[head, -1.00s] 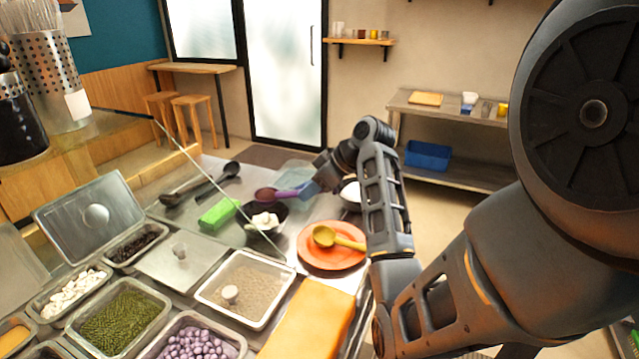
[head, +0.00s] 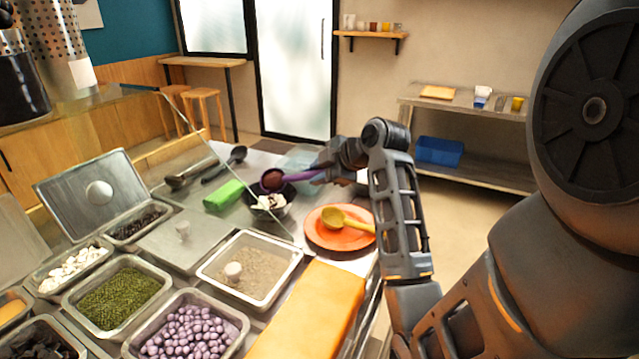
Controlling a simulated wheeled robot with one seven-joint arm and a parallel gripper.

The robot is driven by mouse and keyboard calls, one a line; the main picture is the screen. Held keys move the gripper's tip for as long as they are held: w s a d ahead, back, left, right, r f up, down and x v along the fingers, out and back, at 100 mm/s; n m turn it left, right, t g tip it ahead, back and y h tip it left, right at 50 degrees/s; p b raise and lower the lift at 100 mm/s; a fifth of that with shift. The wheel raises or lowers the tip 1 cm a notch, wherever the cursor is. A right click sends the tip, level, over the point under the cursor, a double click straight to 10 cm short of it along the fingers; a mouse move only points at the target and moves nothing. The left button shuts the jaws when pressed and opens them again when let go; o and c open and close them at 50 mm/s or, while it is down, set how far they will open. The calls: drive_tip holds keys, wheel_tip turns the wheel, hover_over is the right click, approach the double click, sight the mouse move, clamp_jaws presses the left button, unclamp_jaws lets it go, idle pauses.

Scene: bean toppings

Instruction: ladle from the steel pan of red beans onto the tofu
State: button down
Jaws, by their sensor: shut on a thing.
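My gripper (head: 326,172) is shut on the handle of a purple ladle (head: 298,176). The ladle's scoop is over the back of a black bowl (head: 287,209) and looks tilted. Its inside shows dark reddish brown; I cannot tell whether beans are in it. White tofu pieces (head: 268,202) lie in the bowl, below the scoop. No pan is clearly recognisable as the red beans; one steel pan (head: 285,283) has a clear knobbed lid over blurred brownish contents.
An orange plate (head: 318,238) with a yellow ladle (head: 345,221) is right of the bowl. A green block (head: 223,194) and dark ladles (head: 228,163) lie left and behind. Pans of green beans (head: 118,298) and purple balls (head: 190,332) fill the front. A glass guard (head: 215,150) crosses the counter.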

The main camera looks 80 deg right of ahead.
drive_tip(key=shift+s+a+f+n+t+h+b, duration=0.1)
drive_tip(key=shift+f+n+t+h+b, duration=0.25)
drive_tip(key=shift+n+b, duration=1.25)
drive_tip(key=shift+a+f+n+t+h+b, duration=0.15)
drive_tip(key=shift+t+h+b, duration=0.4)
drive_tip(key=shift+b, duration=2.35)
drive_tip(key=shift+s+d+f+n+t+h+b, duration=0.15)
drive_tip(key=shift+n+t+h+b, duration=0.55)
drive_tip(key=shift+b, duration=1.55)
drive_tip(key=n+b, duration=0.2)
drive_tip(key=b, duration=0.2)
drive_tip(key=n+t+b, duration=0.1)
drive_tip(key=b, duration=0.3)
drive_tip(key=n+t+b, duration=0.1)
drive_tip(key=n+b, duration=0.1)
drive_tip(key=b, duration=0.2)
drive_tip(key=shift+w+a+f+n+h, duration=0.1)
drive_tip(key=shift+a+f+n+h, duration=0.1)
drive_tip(key=shift+a+n+h, duration=0.15)
drive_tip(key=shift+r+n+t+b, duration=0.2)
drive_tip(key=shift+n+t+b, duration=0.3)
drive_tip(key=shift+b, duration=0.6)
drive_tip(key=shift+a+r, duration=0.1)
